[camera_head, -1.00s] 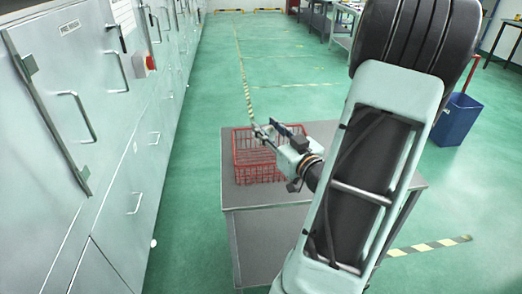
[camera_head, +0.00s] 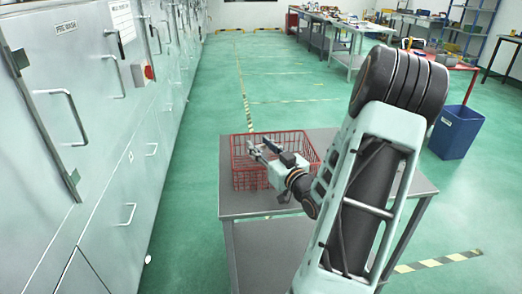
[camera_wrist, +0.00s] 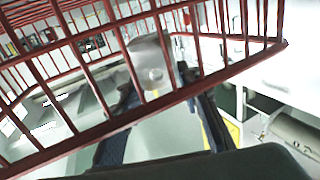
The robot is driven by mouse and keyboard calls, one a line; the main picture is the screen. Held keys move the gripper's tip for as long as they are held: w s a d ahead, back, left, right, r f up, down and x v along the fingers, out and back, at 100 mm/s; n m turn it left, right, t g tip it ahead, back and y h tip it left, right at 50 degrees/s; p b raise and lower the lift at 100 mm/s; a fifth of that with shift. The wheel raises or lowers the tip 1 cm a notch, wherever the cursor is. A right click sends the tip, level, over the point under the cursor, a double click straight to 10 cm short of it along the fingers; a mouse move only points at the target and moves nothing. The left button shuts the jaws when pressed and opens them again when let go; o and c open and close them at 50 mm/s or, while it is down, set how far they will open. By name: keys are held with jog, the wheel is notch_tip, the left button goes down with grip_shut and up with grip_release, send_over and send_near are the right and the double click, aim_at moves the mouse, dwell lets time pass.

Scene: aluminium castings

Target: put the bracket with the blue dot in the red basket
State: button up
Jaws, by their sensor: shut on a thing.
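The red wire basket (camera_head: 246,181) stands on the grey table. My gripper (camera_head: 262,149) reaches in from the right, and its tips are over or inside the basket; the exact depth is hard to tell. In the wrist view, the basket's red rim and wires (camera_wrist: 160,106) cross in front of the dark fingers (camera_wrist: 168,98). The gripper is shut on a grey metal casting (camera_wrist: 153,66), which appears to be the bracket and shows between and beyond the fingertips. No blue dot shows on it. In the head view the casting is too small to make out.
The grey table (camera_head: 240,206) has bare top in front of the basket. Grey cabinets (camera_head: 100,190) line the left side. A blue bin (camera_head: 457,132) stands on the green floor at right. Workbenches (camera_head: 345,35) with items stand at the back.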

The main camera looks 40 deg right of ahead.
jog(key=shift+r, duration=0.1)
jog(key=shift+f+b, duration=0.65)
jog(key=shift+b, duration=0.05)
jog(key=o, duration=1.2)
jog(key=shift+r, duration=0.15)
jog(key=shift+r+p, duration=0.65)
jog(key=shift+p, duration=0.2)
jog(key=s+a, duration=0.2)
jog(key=s, duration=1)
jog(key=shift+f, duration=0.15)
jog(key=shift+w+d, duration=0.1)
